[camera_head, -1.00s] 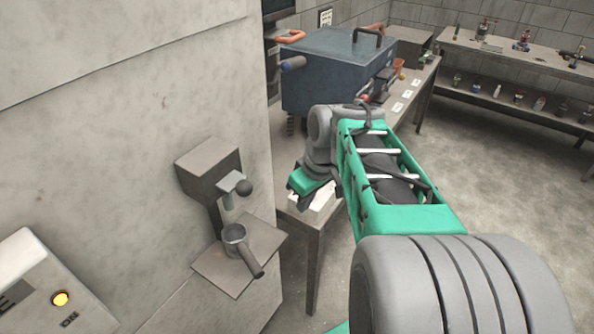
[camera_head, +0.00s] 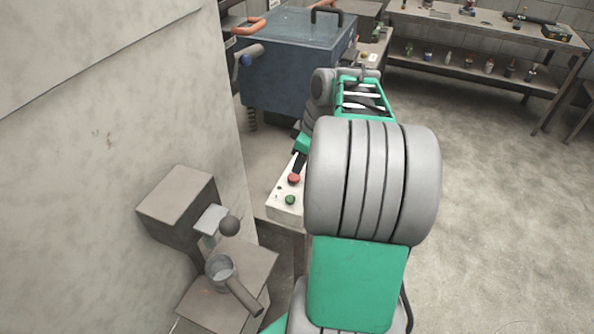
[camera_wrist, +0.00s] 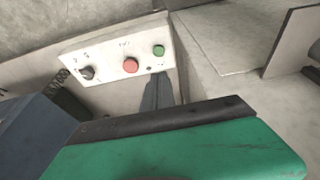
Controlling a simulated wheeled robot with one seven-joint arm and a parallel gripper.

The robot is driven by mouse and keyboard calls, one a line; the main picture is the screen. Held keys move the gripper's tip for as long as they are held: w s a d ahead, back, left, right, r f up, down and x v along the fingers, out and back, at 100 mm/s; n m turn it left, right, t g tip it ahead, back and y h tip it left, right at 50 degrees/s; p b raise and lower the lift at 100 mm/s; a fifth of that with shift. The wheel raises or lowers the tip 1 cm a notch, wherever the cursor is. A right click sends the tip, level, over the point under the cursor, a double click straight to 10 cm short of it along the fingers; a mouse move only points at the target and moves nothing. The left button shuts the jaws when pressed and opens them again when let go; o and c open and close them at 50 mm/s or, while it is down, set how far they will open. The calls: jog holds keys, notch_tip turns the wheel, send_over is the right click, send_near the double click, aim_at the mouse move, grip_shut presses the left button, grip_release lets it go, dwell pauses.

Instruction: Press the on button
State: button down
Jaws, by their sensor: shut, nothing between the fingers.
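A white control panel (camera_head: 283,210) with a green button (camera_head: 290,199) and a red button (camera_head: 294,179) sits by the blue machine. In the wrist view the panel (camera_wrist: 108,62) also has a black knob (camera_wrist: 87,73) left of the red button (camera_wrist: 130,65), with the green button (camera_wrist: 159,50) at right. The small labels are too blurred to read. My gripper (camera_head: 298,165) is shut and empty, beside the panel's far end in the head view. In the wrist view its green body fills the bottom; contact with the panel cannot be told.
A blue lidded machine (camera_head: 296,65) stands behind my gripper. A grey coffee-machine-like device (camera_head: 178,212) with a handled cup (camera_head: 222,272) is at lower left, beside a pale wall. A shelf (camera_head: 480,75) with small items is at the back. The floor at right is clear.

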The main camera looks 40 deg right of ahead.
send_near(292, 200)
jog(key=w+f, duration=0.2)
jog(key=f, duration=0.1)
jog(key=w+a+f, duration=0.1)
jog(key=f, duration=0.1)
jog(key=shift+f, duration=0.6)
notch_tip(292, 200, down, 2)
jog(key=shift+f+b, duration=0.1)
jog(key=shift+b, duration=0.65)
jog(key=shift+s+a, duration=0.15)
jog(key=shift+s+a+f, duration=0.1)
jog(key=shift+s+f, duration=0.05)
jog(key=shift+f, duration=0.05)
jog(key=w+v, duration=0.1)
jog(key=v, duration=0.8)
jog(key=shift+r, duration=0.25)
